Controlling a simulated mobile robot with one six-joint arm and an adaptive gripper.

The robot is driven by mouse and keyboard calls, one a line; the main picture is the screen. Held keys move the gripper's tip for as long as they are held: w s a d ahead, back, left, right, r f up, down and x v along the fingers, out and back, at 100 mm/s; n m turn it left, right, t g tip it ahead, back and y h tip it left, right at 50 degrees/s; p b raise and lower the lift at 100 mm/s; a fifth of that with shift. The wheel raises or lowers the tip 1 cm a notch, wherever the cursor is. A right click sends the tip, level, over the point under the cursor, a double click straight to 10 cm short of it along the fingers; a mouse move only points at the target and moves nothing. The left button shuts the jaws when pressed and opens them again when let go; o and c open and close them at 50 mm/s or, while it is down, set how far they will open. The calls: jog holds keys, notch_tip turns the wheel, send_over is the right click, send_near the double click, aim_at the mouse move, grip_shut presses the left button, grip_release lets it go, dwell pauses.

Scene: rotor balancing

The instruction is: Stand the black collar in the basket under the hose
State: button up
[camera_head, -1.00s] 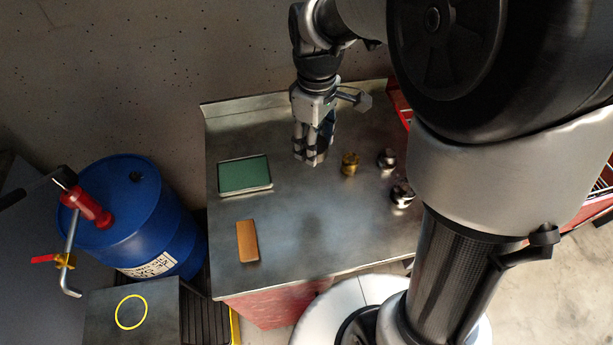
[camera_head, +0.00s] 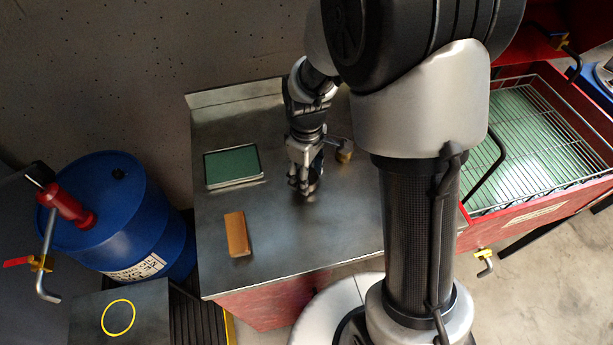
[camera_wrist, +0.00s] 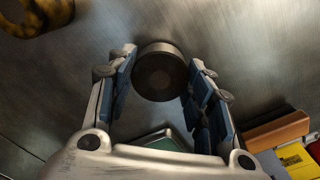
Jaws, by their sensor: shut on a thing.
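In the wrist view the black collar (camera_wrist: 160,72) is a dark, short cylinder with its round end toward the camera. It sits between the fingertips of my gripper (camera_wrist: 163,65), which is shut on it. In the head view my gripper (camera_head: 305,190) points down just above or at the metal bench top; the collar is mostly hidden there, and whether it touches the bench is unclear. The wire basket (camera_head: 520,84) sits in the red tank at the right, well away from the gripper. A black curved tube (camera_head: 497,160), perhaps the hose, shows at its left side.
On the bench (camera_head: 285,265) lie a green-topped tray (camera_head: 232,166), an orange-brown block (camera_head: 237,234) and a brass piece (camera_head: 344,152) close to my gripper. A blue drum (camera_head: 120,220) stands at left. My arm column blocks the view between bench and tank.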

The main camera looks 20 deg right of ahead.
jog(key=shift+f, duration=0.3)
jog(key=shift+f, duration=0.2)
jog(key=o, duration=1.5)
jog(key=shift+r, duration=0.1)
